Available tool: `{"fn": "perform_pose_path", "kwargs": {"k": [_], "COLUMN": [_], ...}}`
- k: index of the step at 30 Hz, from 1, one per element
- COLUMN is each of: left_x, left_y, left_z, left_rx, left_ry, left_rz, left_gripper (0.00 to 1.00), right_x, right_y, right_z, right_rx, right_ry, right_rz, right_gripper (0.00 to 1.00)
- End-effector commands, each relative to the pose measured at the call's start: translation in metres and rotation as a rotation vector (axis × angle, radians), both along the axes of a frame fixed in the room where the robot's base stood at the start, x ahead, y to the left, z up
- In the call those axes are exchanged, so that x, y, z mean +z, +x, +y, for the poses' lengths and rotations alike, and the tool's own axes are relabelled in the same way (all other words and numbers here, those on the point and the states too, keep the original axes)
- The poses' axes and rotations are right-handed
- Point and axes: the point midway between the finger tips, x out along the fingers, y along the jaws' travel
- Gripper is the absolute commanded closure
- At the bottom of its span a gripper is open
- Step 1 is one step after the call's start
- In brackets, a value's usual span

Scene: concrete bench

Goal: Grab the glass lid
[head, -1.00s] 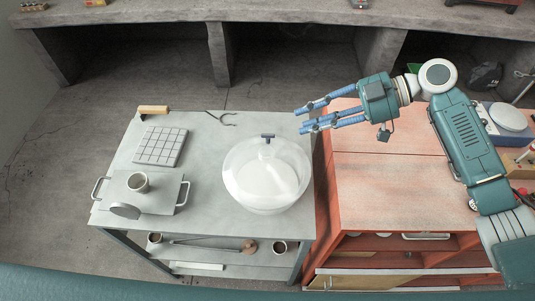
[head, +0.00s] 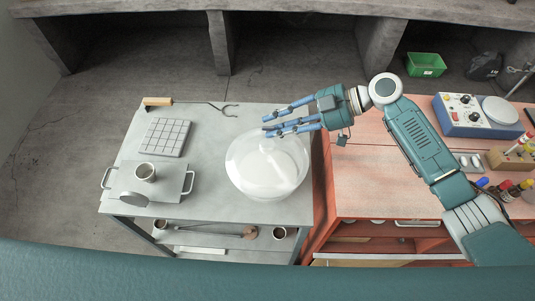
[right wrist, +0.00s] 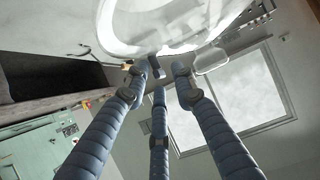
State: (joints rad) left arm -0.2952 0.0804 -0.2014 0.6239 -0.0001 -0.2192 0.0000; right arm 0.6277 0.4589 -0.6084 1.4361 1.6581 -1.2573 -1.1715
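The glass lid (head: 262,175) is a clear dome on the grey table, its knob at the top mostly hidden behind my fingers in the head view. In the right wrist view the rim of the glass (right wrist: 120,40) fills the top, and the dark knob (right wrist: 158,68) shows close to the fingertips. My right gripper (head: 268,124) reaches in from the right over the top of the lid. Its blue fingers (right wrist: 160,82) are spread apart, with the knob near and between their tips; I cannot tell whether they touch it. My left gripper is not in view.
The grey table (head: 215,215) also holds a tile grid (head: 165,137), a tray with a cup (head: 146,172) and a forked tool (head: 205,105). A red cabinet (head: 375,180) stands at the right, with a blue device (head: 475,115) on it.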

Motion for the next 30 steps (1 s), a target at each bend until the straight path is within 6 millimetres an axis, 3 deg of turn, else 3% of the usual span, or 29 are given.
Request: {"fn": "perform_pose_path", "kwargs": {"k": [1,3,20,26,30], "left_x": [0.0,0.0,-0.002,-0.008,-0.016], "left_y": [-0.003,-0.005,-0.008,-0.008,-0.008], "left_z": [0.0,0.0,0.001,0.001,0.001], "left_rx": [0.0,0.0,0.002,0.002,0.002], "left_ry": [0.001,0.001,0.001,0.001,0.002], "left_rz": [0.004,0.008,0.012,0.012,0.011], "left_gripper": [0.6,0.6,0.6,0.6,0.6], "right_x": [0.0,0.0,0.006,0.025,0.053], "right_y": [0.0,0.0,0.001,0.001,0.002], "right_z": [0.0,0.0,0.001,0.0,0.0], "right_rx": [0.0,0.0,0.0,0.001,0.0], "right_ry": [0.0,0.0,0.006,0.006,0.006], "right_rz": [0.0,0.0,-0.001,-0.005,-0.009], "right_gripper": [0.88,1.0,1.0,1.0,1.0]}}
